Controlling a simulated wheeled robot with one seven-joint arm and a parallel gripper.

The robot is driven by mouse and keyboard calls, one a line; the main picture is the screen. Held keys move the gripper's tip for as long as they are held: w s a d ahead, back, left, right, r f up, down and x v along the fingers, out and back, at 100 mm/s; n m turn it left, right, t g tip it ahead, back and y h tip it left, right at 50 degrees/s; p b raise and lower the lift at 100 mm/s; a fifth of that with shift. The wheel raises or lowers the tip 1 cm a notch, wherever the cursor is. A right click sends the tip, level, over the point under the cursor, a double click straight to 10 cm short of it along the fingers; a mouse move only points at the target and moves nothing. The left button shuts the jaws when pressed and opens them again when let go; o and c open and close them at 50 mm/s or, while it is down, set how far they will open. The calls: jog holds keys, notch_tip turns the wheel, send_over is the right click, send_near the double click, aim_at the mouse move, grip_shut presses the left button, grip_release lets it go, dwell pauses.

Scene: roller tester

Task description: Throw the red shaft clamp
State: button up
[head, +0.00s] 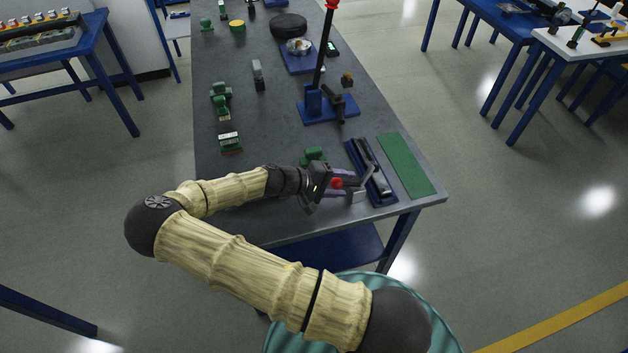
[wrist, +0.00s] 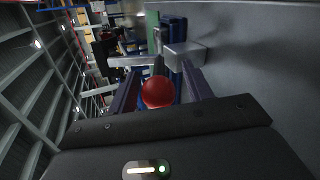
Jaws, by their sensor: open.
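The red ball knob (head: 337,183) of the shaft clamp is near the front edge of the grey bench, beside a blue-based fixture (head: 358,166) with a dark bar on it. In the wrist view the round red knob (wrist: 157,92) is between the two purple-grey fingers of my gripper (wrist: 160,75), nearer the palm than the tips. The fingers are apart, with visible space on both sides of the knob. In the head view my gripper (head: 352,186) reaches in from the left and partly hides the clamp's lever and base.
A green mat (head: 405,165) lies to the right of the fixture. A small green part (head: 313,155) stands just behind my gripper. Farther back is a blue-based stand (head: 328,108) with a tall black lever. Green parts line the bench's left side. The bench's middle is mostly clear.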

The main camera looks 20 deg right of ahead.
jog(key=s+b+v, duration=0.1)
jog(key=b+v, duration=0.2)
jog(key=v, duration=1.3)
jog(key=shift+w+a+r, duration=0.2)
jog(key=shift+w+a, duration=0.1)
jog(key=shift+w, duration=0.1)
jog(key=s+d+f+m+g+y, duration=0.1)
jog(key=s+d+f+g+y, duration=0.15)
jog(key=s+d+y, duration=0.45)
jog(key=s+a+r+t+y, duration=0.1)
jog(key=s+r+t+y, duration=0.4)
jog(key=r, duration=0.4)
jog(key=shift+s+a+m+t+y, duration=0.3)
jog(key=shift+s+a+t+y, duration=0.1)
jog(key=shift+t+y, duration=0.25)
jog(key=shift+r, duration=0.1)
